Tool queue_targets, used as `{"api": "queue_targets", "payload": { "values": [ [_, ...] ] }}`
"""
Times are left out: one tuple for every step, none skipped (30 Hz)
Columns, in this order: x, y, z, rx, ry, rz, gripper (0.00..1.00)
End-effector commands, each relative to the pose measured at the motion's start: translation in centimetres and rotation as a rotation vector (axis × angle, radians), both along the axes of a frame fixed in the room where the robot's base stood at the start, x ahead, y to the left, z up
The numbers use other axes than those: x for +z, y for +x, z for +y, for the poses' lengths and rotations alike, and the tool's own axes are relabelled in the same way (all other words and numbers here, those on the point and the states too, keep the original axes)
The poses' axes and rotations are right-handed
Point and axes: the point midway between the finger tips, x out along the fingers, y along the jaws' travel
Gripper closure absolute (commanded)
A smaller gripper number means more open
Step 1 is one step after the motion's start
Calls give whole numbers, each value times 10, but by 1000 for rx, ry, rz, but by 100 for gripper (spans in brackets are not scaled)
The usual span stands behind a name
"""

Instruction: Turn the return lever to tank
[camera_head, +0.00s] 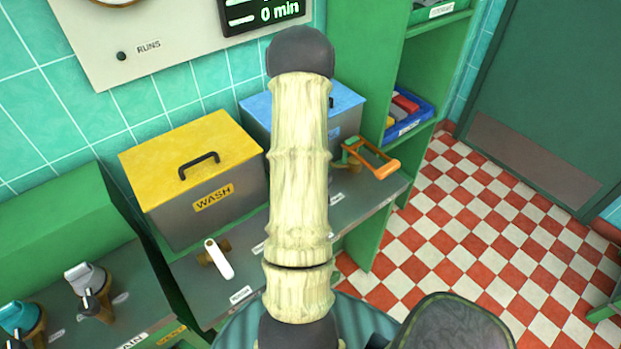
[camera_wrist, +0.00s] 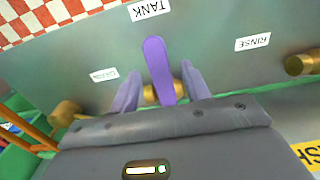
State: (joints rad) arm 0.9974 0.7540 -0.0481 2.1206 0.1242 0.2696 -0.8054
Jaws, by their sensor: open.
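In the wrist view a purple lever (camera_wrist: 158,65) on a brass pivot (camera_wrist: 149,95) stands out over the grey panel. Its free end points toward the TANK label (camera_wrist: 149,9). My gripper (camera_wrist: 161,72) is open, with one pale purple finger on each side of the lever. I cannot tell whether either finger touches it. The RINSE label (camera_wrist: 252,41) is to the right, and a third label (camera_wrist: 103,75), too small to read, is to the left. In the head view my own arm hides the lever and my gripper.
The head view shows a white lever (camera_head: 219,259) left of my arm and an orange handle (camera_head: 378,166) to its right. The yellow-lidded WASH box (camera_head: 190,160) and a blue-lidded box (camera_head: 256,110) stand behind. Checkered floor (camera_head: 470,230) is open at right.

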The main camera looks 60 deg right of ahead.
Motion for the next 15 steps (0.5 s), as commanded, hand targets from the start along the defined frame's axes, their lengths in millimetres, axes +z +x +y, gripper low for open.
{"api": "queue_targets", "payload": {
  "values": [
    [8,0,-1,1,-4,-2,53],
    [12,0,-1,1,-4,-2,53],
    [18,0,0,0,-4,-2,53],
    [24,1,-1,0,-5,-3,53],
    [29,1,-1,0,-4,-3,53],
    [36,1,-1,0,-5,-3,53],
    [42,1,-1,0,-4,-3,53],
    [47,1,-1,0,-5,-3,53],
    [54,1,-1,0,-4,-3,53],
    [60,1,-1,0,-5,-3,53],
    [66,1,-1,0,-4,-3,53],
    [74,1,-1,0,-5,-3,53],
    [79,1,-1,0,-5,-3,53],
    [85,1,-1,0,-6,-4,53],
    [93,1,-1,0,-6,-4,53]
  ]
}}
